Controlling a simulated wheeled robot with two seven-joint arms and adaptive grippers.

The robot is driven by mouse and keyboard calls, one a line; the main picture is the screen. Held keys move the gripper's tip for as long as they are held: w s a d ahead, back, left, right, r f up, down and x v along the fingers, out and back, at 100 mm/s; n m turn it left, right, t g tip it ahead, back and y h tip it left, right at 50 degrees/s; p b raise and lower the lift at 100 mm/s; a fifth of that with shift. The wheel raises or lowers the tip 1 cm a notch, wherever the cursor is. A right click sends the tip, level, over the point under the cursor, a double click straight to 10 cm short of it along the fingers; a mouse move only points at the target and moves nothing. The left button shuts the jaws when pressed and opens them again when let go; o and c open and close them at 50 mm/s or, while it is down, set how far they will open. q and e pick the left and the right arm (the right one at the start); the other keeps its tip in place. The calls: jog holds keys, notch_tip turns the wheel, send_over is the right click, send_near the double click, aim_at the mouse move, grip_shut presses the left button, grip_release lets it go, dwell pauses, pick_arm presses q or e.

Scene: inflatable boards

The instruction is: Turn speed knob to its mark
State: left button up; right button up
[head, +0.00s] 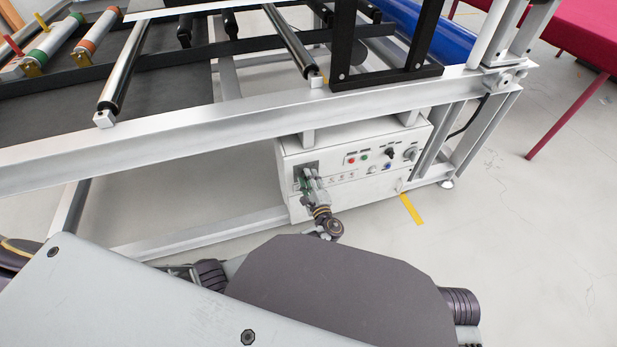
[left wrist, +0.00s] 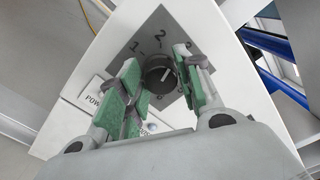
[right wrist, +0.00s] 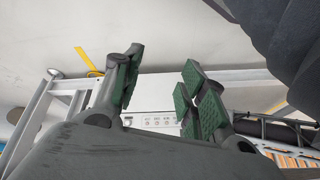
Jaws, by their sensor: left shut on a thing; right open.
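The dark round speed knob (left wrist: 160,75) sits on a grey dial plate (left wrist: 158,42) on the white control box (head: 290,150). Numerals including 1 and 2 show around it, and a pale line shows on its face. Any set mark is too small to tell. My left gripper (head: 310,180) is at the left end of the box's front. In the left wrist view its green-padded fingers (left wrist: 157,85) are shut on the knob, one on each side, partly hiding the dial. My right gripper (right wrist: 160,85) is open and empty, with the box's front (right wrist: 152,122) beyond it.
A red button (head: 350,160), a green button (head: 364,156) and further knobs (head: 390,153) sit right of my left gripper. The metal conveyor frame (head: 200,125) runs above the box. A yellow floor strip (head: 411,208) lies in front.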

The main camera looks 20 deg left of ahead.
pick_arm(q)
jog(key=shift+r+m+p, duration=0.1)
jog(key=shift+m+p, duration=0.6)
jog(key=shift+m, duration=1)
pick_arm(e)
jog(key=shift+s+d+r+g+h, duration=0.1)
jog(key=shift+d+r, duration=0.1)
jog(key=shift+r, duration=0.4)
jog(key=shift+s+d+r+g+h, duration=0.15)
jog(key=shift+d+r, duration=0.1)
jog(key=shift+r, duration=0.4)
jog(key=shift+s+d+r+g+h, duration=0.1)
jog(key=shift+d+r, duration=0.1)
jog(key=shift+r, duration=0.4)
pick_arm(q)
jog(key=o, duration=1)
jog(key=shift+w, duration=0.1)
jog(key=shift+o, duration=0.2)
